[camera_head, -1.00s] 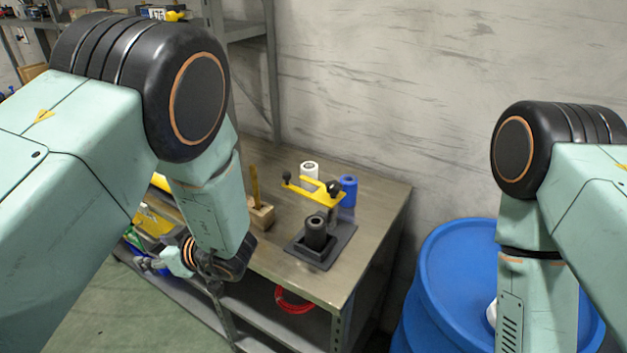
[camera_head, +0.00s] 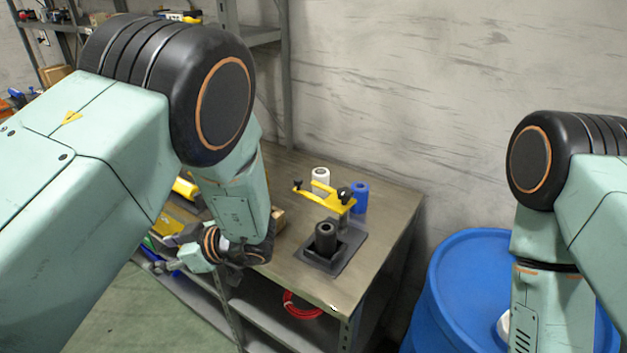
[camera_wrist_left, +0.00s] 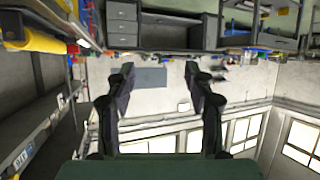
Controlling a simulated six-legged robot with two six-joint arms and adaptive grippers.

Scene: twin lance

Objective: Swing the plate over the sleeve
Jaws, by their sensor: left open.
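The yellow plate (camera_head: 325,196), a flat arm with black knobs, sits on a post on the dark base on the bench. One knob is at its left end and one near its right end. The black sleeve (camera_head: 326,238), an upright hollow cylinder, stands in the front of that base. The plate is behind the sleeve, not over it. My left gripper (camera_head: 168,252) is left of the bench front, well away from both, pointing left. In the left wrist view its fingers (camera_wrist_left: 160,85) are apart with nothing between them. My right gripper is out of view.
A white roll (camera_head: 320,177) and a blue roll (camera_head: 361,197) stand behind the plate. A wooden block is mostly hidden by my left arm. A blue barrel (camera_head: 465,262) stands right of the bench (camera_head: 290,175). A red coil (camera_head: 300,305) lies on the lower shelf.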

